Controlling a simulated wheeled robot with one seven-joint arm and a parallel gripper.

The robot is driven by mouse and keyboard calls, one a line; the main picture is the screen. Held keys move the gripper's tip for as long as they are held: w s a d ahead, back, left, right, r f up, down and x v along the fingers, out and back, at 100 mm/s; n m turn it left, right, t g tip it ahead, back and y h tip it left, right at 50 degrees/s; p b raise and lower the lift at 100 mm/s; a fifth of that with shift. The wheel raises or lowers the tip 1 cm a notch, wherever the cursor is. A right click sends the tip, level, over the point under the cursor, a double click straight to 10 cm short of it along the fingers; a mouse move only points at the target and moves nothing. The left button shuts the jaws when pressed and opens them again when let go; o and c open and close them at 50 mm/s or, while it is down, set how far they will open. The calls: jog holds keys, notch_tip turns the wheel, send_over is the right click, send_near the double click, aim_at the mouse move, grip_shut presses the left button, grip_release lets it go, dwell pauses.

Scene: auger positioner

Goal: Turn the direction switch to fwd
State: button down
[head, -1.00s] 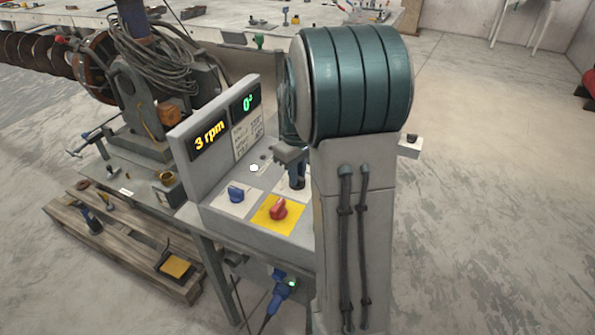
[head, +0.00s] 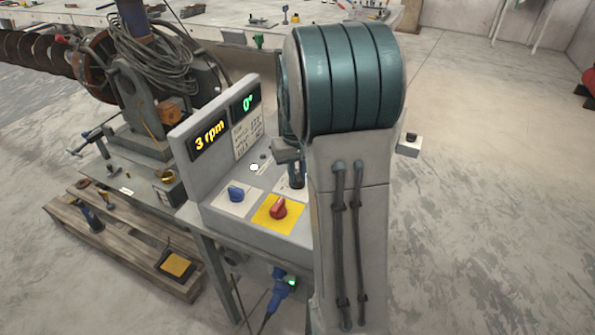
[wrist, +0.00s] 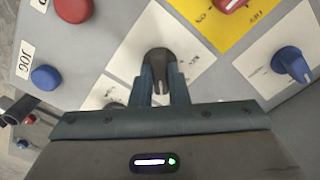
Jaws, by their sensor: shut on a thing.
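A black rotary switch (wrist: 157,62) on a white plate sits in the middle of the wrist view. It appears to be the direction switch, but I cannot read its lettering or its setting. My gripper (wrist: 161,80) is shut on its knob, one blue-grey finger on each side. The pale mark on the knob points down between the fingers.
A blue knob (head: 236,194) and a red knob on a yellow plate (head: 278,208) are close by on the panel (head: 215,215). Displays read 3 rpm (head: 209,136) and 0° (head: 247,102). A blue JOG button (wrist: 46,78) and a red button (wrist: 73,8) are near.

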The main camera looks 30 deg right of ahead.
jog(key=shift+w+r, duration=0.1)
jog(key=c, duration=1.4)
grip_release()
notch_tip(320, 180, up, 14)
jog(key=shift+p, duration=0.35)
jog(key=shift+a, duration=0.1)
